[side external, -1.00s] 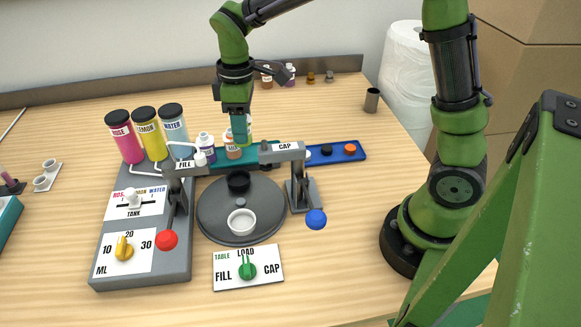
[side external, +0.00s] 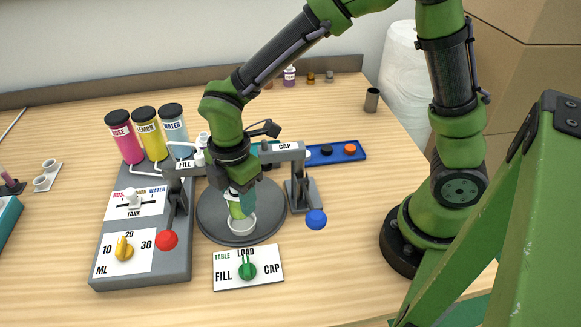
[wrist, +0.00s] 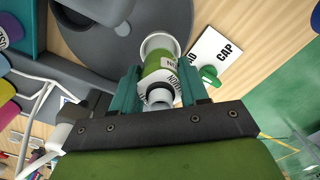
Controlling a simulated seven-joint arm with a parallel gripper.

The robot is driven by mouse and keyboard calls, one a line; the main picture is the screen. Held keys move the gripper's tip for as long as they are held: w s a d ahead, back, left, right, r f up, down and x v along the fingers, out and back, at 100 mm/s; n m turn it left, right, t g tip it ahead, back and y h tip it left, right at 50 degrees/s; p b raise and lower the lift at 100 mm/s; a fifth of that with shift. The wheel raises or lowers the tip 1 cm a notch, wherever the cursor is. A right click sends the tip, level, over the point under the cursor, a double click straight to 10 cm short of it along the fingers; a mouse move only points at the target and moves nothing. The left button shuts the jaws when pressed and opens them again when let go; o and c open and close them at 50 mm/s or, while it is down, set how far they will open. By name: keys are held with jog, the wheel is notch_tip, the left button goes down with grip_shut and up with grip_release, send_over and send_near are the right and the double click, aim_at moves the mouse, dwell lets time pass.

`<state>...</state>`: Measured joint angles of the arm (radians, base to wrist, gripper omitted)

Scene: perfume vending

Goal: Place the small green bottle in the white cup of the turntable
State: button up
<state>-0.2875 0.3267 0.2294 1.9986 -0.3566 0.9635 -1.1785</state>
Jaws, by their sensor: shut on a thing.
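My gripper (side external: 243,203) is shut on the small green bottle (side external: 236,210), which is upright over the front of the turntable (side external: 272,212). The bottle's lower end meets the white cup (side external: 242,225) in the side view. In the wrist view the green-labelled bottle (wrist: 163,66) sits between my teal fingers (wrist: 160,82), with the white cup's rim (wrist: 158,38) showing around its far end. I cannot tell whether the bottle rests on the cup's floor.
The fill station (side external: 165,225) with its red-knobbed lever (side external: 167,240) stands left of the turntable. The cap press (side external: 300,185) with a blue knob (side external: 316,219) stands right. The table-selector plate (side external: 230,275) lies in front. A blue cap tray (side external: 337,152) lies behind.

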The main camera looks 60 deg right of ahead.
jog(key=shift+f, duration=1.85)
jog(key=shift+f, duration=0.15)
jog(key=shift+f, duration=0.5)
jog(key=o, duration=1)
jog(key=shift+s, duration=0.15)
jog(key=shift+o, duration=0.2)
jog(key=r, duration=1.2)
jog(key=shift+w+r, duration=0.2)
jog(key=shift+r, duration=0.2)
jog(key=s+d+r+m+t+y, duration=0.1)
jog(key=s+d+r+m+t, duration=0.2)
jog(key=d+m, duration=0.4)
jog(key=s+d+r+m+t+y, duration=0.1)
jog(key=s+d+r+m+t, duration=0.3)
jog(key=m, duration=1)
jog(key=shift+s+d+r, duration=0.75)
jog(key=shift+s+d, duration=0.35)
jog(key=shift+d, duration=0.45)
